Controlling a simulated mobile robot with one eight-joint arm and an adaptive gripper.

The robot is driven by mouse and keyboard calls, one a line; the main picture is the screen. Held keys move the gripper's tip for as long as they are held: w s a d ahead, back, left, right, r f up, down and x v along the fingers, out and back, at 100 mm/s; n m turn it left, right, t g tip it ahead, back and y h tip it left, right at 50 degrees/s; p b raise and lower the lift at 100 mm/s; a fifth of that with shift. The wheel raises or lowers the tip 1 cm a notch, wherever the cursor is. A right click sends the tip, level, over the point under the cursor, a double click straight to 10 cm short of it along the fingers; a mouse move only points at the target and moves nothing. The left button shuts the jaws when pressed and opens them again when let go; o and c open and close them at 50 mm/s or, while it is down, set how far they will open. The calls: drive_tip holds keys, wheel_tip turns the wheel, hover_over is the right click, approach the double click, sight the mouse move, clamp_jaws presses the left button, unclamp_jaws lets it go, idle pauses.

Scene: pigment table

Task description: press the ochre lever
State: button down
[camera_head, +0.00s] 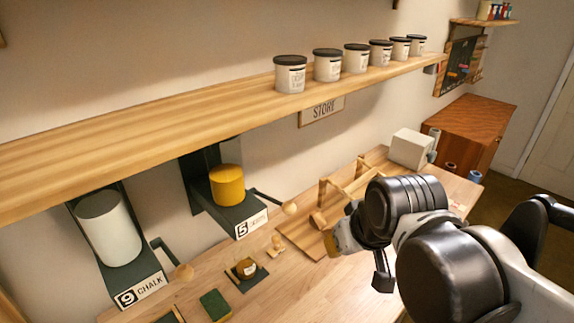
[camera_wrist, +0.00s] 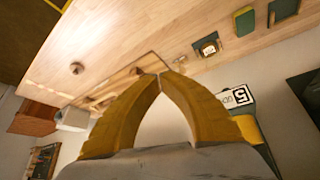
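The ochre dispenser (camera_head: 227,184) is a yellow cylinder on a dark wall bracket with a "5" label (camera_head: 240,226). Its dark lever ends in a round wooden knob (camera_head: 290,208), right of the label. The label also shows in the wrist view (camera_wrist: 238,97), right of my fingers; I cannot make out the lever there. My gripper (camera_head: 338,240) is right of and below the knob in the head view, apart from it and partly hidden by my arm. In the wrist view its two yellow fingers (camera_wrist: 163,75) meet at the tips with nothing held.
A chalk dispenser (camera_head: 108,228) with its own knob (camera_head: 184,271) is at left. A small jar (camera_head: 246,268) and green block (camera_head: 215,305) are on the table. A wooden rack (camera_head: 300,235) stands near my gripper. A long shelf (camera_head: 180,118) with several lidded pots runs above.

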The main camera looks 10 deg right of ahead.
drive_tip(key=w+a+r+n+g+p, duration=0.1)
drive_tip(key=w+a+r+n+p, duration=0.1)
drive_tip(key=w+r+p, duration=0.3)
drive_tip(key=w+a+r+n+g+y+p, duration=0.1)
drive_tip(key=w+r+p, duration=0.5)
drive_tip(key=r+p, duration=0.6)
drive_tip(key=a+n+g+p, duration=0.1)
drive_tip(key=a+n, duration=0.1)
drive_tip(key=a, duration=0.1)
drive_tip(key=shift+w, duration=0.25)
drive_tip(key=x, duration=1.2)
drive_tip(key=shift+s+f, duration=0.15)
drive_tip(key=shift+s, duration=0.15)
drive_tip(key=shift+f, duration=0.8)
drive_tip(key=shift+s+d+f, duration=0.1)
